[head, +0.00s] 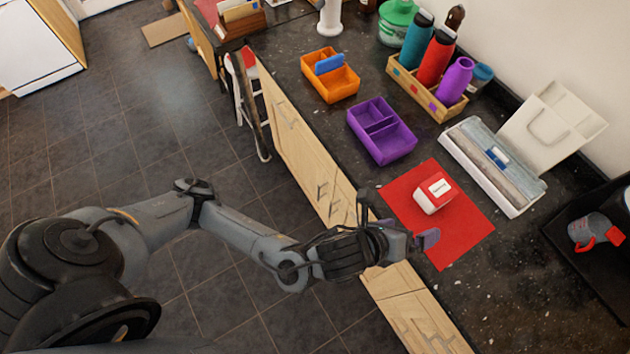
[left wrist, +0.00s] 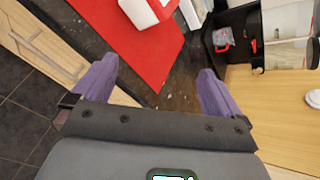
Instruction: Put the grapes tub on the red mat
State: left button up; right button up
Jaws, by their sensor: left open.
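The grapes tub (head: 434,194), a white tub with a red band and a small label on top, stands on the red mat (head: 463,243) near its middle. In the left wrist view the tub (left wrist: 142,12) is cut off by the top edge, with the red mat (left wrist: 150,68) under it. My left gripper (head: 426,240) is at the near edge of the mat, apart from the tub. In the left wrist view its purple fingers (left wrist: 155,88) are spread with nothing between them. My right gripper is not in view.
A purple divided tray (head: 382,130) and an orange divided tray (head: 330,76) sit farther along the granite counter. A wooden crate (head: 428,90) holds bottles at the back. A grey-and-white box (head: 492,165) and a white bag (head: 551,125) stand right of the mat.

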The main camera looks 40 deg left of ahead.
pick_arm(q)
jog(key=s+a+f+n+g+y, duration=0.1)
jog(key=s+a+f+n, duration=0.3)
jog(key=n, duration=0.5)
jog(key=s+a+f+n+g+y, duration=0.1)
jog(key=s+a+f+n+g, duration=0.2)
jog(key=s+a+n, duration=0.3)
jog(key=s+a+f+n+g+y, duration=0.2)
jog(key=s+a+n, duration=0.4)
jog(key=a+n, duration=0.4)
notch_tip(320, 180, down, 3)
jog(key=n+g, duration=0.1)
jog(key=n, duration=0.2)
jog(key=shift+a, duration=0.15)
jog(key=shift+r, duration=0.15)
notch_tip(320, 180, up, 12)
jog(key=p, duration=1.2)
